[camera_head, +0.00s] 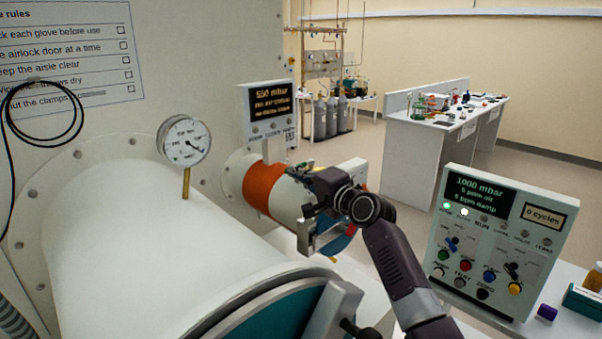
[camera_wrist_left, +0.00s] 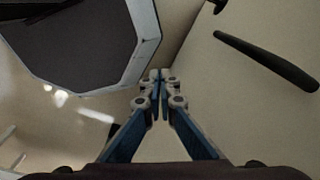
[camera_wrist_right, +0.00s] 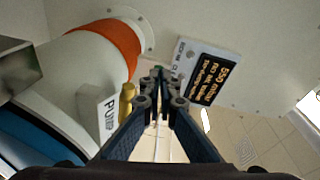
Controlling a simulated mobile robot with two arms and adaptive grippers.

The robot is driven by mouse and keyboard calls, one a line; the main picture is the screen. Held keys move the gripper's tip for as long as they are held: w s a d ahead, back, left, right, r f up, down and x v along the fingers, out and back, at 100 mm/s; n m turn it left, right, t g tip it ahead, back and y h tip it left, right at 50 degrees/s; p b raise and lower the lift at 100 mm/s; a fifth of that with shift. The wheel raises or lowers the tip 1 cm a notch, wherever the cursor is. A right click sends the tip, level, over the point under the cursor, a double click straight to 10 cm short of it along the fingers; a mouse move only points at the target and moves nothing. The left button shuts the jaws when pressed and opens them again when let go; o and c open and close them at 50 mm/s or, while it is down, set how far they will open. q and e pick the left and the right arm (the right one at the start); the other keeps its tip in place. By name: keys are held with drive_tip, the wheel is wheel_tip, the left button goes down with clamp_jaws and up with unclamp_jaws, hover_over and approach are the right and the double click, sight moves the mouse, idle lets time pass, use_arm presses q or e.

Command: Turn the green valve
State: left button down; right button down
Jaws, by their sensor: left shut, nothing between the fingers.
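No green valve can be made out for certain in any view. In the right wrist view a brass fitting (camera_wrist_right: 127,101) stands beside a white label (camera_wrist_right: 106,115) starting "PU", on the small white cylinder (camera_wrist_right: 85,75). My right gripper's fingers (camera_wrist_right: 159,76) are close together just right of the fitting; whether anything is between their tips cannot be told. In the head view my right gripper (camera_head: 318,205) is in front of the small cylinder with the orange band (camera_head: 262,188), hiding part of it. My left gripper (camera_wrist_left: 160,76) is shut and empty, seen only in the left wrist view.
A large white cylinder (camera_head: 110,215) with a pressure gauge (camera_head: 185,141) fills the lower left. A display reading 550 mbar (camera_head: 268,108) is on the wall behind the small cylinder. A control panel (camera_head: 490,240) stands at right. Open floor (camera_head: 350,150) lies behind.

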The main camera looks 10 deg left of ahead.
drive_tip(key=shift+a+r, duration=0.15)
drive_tip(key=shift+r, duration=0.25)
drive_tip(key=v, duration=1.2)
drive_tip(key=shift+d+f, duration=0.2)
drive_tip(key=shift+f, duration=0.2)
drive_tip(key=shift+f, duration=0.1)
